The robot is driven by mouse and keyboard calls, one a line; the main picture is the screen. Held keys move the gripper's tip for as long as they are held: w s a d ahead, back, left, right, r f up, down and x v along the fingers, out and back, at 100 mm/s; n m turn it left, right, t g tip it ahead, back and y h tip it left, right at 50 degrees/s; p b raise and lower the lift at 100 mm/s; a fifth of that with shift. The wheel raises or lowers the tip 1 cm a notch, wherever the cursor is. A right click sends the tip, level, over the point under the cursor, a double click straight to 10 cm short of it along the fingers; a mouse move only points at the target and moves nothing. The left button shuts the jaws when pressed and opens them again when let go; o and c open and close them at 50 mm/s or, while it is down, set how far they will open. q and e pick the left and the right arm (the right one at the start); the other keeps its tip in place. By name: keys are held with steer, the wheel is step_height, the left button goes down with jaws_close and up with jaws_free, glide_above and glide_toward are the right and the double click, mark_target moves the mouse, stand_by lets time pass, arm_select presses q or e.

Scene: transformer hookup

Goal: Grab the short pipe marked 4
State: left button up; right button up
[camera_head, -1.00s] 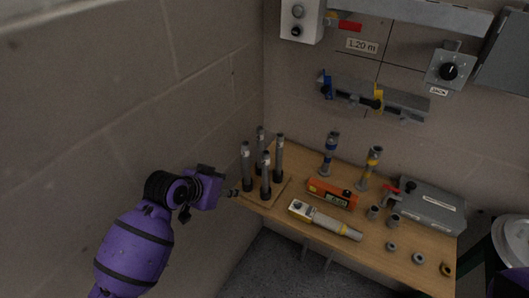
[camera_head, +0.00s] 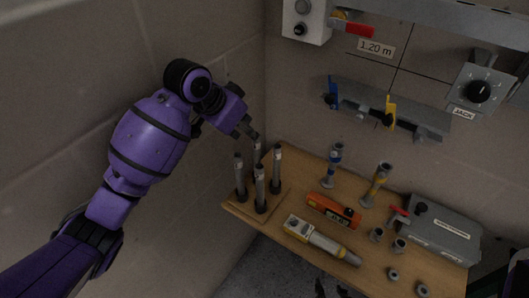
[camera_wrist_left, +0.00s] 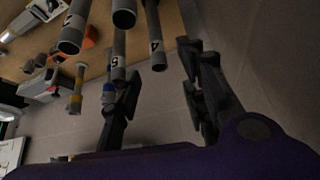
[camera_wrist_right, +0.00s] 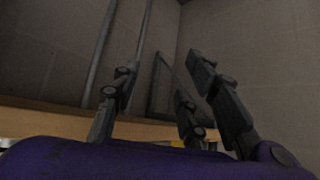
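Several short grey upright pipes stand at the left end of the table; their marks are unreadable in the head view. In the left wrist view, the pipe marked 4 (camera_wrist_left: 154,38) shows its label near its end. Beside it are a pipe with a mark like 6 or 8 (camera_wrist_left: 117,62), a pipe with a mark like 7 (camera_wrist_left: 73,30) and one with no readable mark (camera_wrist_left: 123,15). My left gripper (camera_head: 251,130) is open above the rear pipe (camera_head: 257,152). Its fingers (camera_wrist_left: 160,85) lie on either side of pipe 4's end, apparently without contact. My right gripper (camera_wrist_right: 165,92) is open and empty.
The wooden table (camera_head: 290,265) also holds an orange device (camera_head: 333,210), a yellow-grey tool (camera_head: 320,240), two banded posts (camera_head: 333,165) and a grey box (camera_head: 440,232). A block wall (camera_head: 60,150) runs close along the left. A wall bracket (camera_head: 385,105) hangs behind the table.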

arm_select(q)
glide_above(257, 160)
step_height(257, 160, down, 6)
steer(key=shift+w+f, duration=0.35)
steer(key=shift+w, duration=0.2)
jaws_close()
arm_select(e)
steer(key=shift+s+a+f, duration=0.2)
steer(key=shift+s+a, duration=0.05)
steer(key=shift+s, duration=0.35)
